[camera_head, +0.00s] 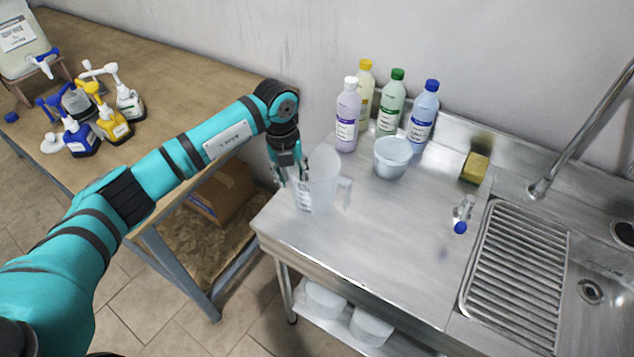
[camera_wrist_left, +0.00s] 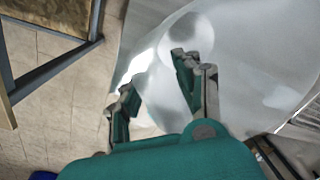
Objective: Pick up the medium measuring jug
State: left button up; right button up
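A translucent measuring jug (camera_head: 322,180) stands upright near the left end of the steel counter, with its handle on the right and markings low on its side. My left gripper (camera_head: 291,178) points down at the jug's left rim and covers part of it. In the left wrist view, the two fingers (camera_wrist_left: 156,88) are spread apart with a clear gap, and the jug's pale, see-through body (camera_wrist_left: 250,60) fills the area beyond and to the right. I cannot tell whether a finger touches the wall. My right gripper is not in view.
A pale tub (camera_head: 393,157) and several bottles (camera_head: 347,115) stand behind the jug. A sponge (camera_head: 474,167), a small blue-tipped tap-like piece (camera_head: 461,215) and the sink drainer (camera_head: 517,275) are to the right. A wooden table (camera_head: 165,75) with pump bottles is left. The counter front is clear.

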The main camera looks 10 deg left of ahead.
pick_arm(q)
grip_shut()
jog(key=shift+r, duration=0.1)
dwell(0.4)
